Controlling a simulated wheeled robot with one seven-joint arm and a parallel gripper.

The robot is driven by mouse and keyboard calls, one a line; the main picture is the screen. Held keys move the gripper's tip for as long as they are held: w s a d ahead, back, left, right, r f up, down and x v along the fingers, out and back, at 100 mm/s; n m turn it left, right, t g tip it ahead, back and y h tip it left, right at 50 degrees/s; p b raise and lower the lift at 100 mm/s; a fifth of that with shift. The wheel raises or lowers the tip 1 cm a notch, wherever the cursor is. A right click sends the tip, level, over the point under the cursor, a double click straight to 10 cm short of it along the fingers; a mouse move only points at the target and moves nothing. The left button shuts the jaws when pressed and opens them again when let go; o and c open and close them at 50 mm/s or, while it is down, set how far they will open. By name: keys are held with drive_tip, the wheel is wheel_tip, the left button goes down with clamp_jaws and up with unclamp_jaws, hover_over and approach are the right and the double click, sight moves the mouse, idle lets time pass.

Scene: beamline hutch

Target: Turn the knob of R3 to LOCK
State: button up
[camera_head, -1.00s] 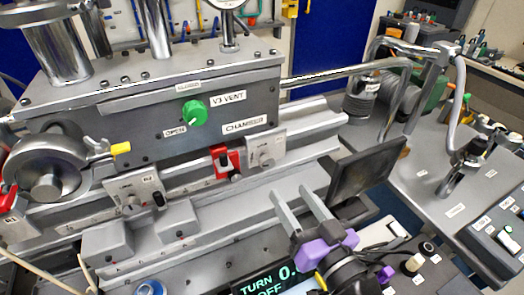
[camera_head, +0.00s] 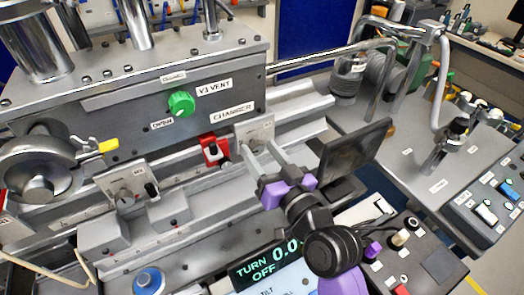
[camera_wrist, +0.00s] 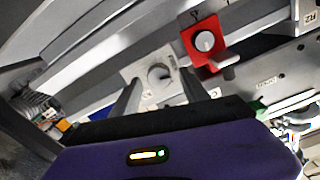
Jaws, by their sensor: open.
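A pale grey plate with a round grey knob, likely R3, sits on the rail right of a red bracket. Its knob (camera_wrist: 160,75) shows in the wrist view between my fingertips; its label is not readable. In the head view my fingers partly cover the plate (camera_head: 254,130). My gripper (camera_head: 260,148) is open and reaches toward this plate from the front; its fingers also show in the wrist view (camera_wrist: 158,90). The fingers lie either side of the knob in view; I cannot tell whether they touch it. The LOCK mark is not legible.
The red bracket (camera_head: 215,150) with its own knob and lever is close beside my left finger. A similar plate (camera_head: 128,190) stands further left. The green V3 VENT knob (camera_head: 181,104) is on the chamber above. A dark monitor (camera_head: 352,158) stands close right of my gripper.

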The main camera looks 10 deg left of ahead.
drive_tip(key=shift+c, duration=0.4)
clamp_jaws()
drive_tip(key=m+p, duration=0.1)
drive_tip(key=m, duration=0.2)
drive_tip(key=shift+d+m+p, duration=0.15)
drive_tip(key=shift+m+p, duration=0.15)
drive_tip(key=shift+p, duration=0.05)
drive_tip(key=m+p, duration=0.1)
drive_tip(key=m, duration=0.2)
drive_tip(key=shift+w+m, duration=0.1)
drive_tip(key=shift+m, duration=0.2)
drive_tip(key=m+p, duration=0.2)
drive_tip(key=m, duration=0.2)
drive_tip(key=shift+d+f+p, duration=0.1)
drive_tip(key=shift+p, duration=0.2)
drive_tip(key=shift+f+m+p, duration=0.15)
drive_tip(key=shift+m+p, duration=0.5)
drive_tip(key=shift+m, duration=1.15)
